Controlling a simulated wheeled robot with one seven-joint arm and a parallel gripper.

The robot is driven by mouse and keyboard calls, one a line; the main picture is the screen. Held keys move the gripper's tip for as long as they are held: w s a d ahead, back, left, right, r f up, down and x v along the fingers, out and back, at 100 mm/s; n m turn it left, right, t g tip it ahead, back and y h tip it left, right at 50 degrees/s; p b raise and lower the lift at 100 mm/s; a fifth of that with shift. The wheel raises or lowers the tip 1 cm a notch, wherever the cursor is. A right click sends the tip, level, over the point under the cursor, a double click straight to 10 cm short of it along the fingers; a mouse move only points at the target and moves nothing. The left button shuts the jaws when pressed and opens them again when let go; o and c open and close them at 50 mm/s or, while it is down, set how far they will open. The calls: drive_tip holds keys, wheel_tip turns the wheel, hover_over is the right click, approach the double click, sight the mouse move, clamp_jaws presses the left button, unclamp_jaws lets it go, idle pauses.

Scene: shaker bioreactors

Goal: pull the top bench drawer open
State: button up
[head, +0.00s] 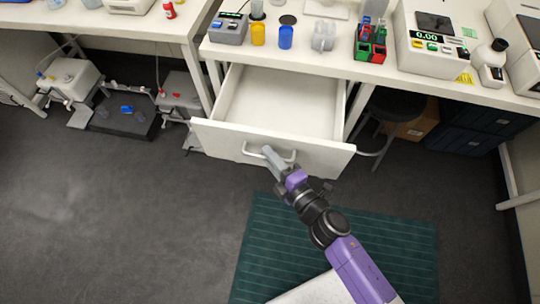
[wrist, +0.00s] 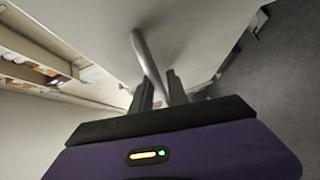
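The top bench drawer (head: 285,103) is pulled well out from under the bench, and its inside looks empty. Its white front panel (head: 220,138) faces me with a pale bar handle (head: 251,153). My gripper (head: 268,151) is at the middle of that handle. In the wrist view the handle (wrist: 145,58) runs down to between the two dark fingers of my gripper (wrist: 161,85). The fingers stand close on either side of the bar and look shut on it. The exact contact is partly hidden.
The bench top (head: 300,52) holds a grey device, jars, a coloured tube rack (head: 371,45) and a white instrument (head: 432,45). A stool (head: 392,106) stands right of the drawer. A green mat (head: 400,245) lies on the floor. The floor at left is clear.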

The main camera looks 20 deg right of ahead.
drive_tip(key=b+v, duration=0.1)
drive_tip(key=v, duration=0.6)
drive_tip(key=shift+s, duration=0.4)
drive_tip(key=shift+r, duration=0.1)
drive_tip(key=s+d+r+m+h, duration=0.1)
drive_tip(key=s+d+r+m, duration=0.1)
drive_tip(key=s+r+m, duration=0.5)
drive_tip(key=s+d+r+m+g+h, duration=0.1)
drive_tip(key=s+d+r+m, duration=0.1)
drive_tip(key=s+r+m, duration=0.5)
drive_tip(key=s+m, duration=0.4)
drive_tip(key=s, duration=0.2)
drive_tip(key=shift+r+h, duration=0.35)
drive_tip(key=shift+h, duration=0.05)
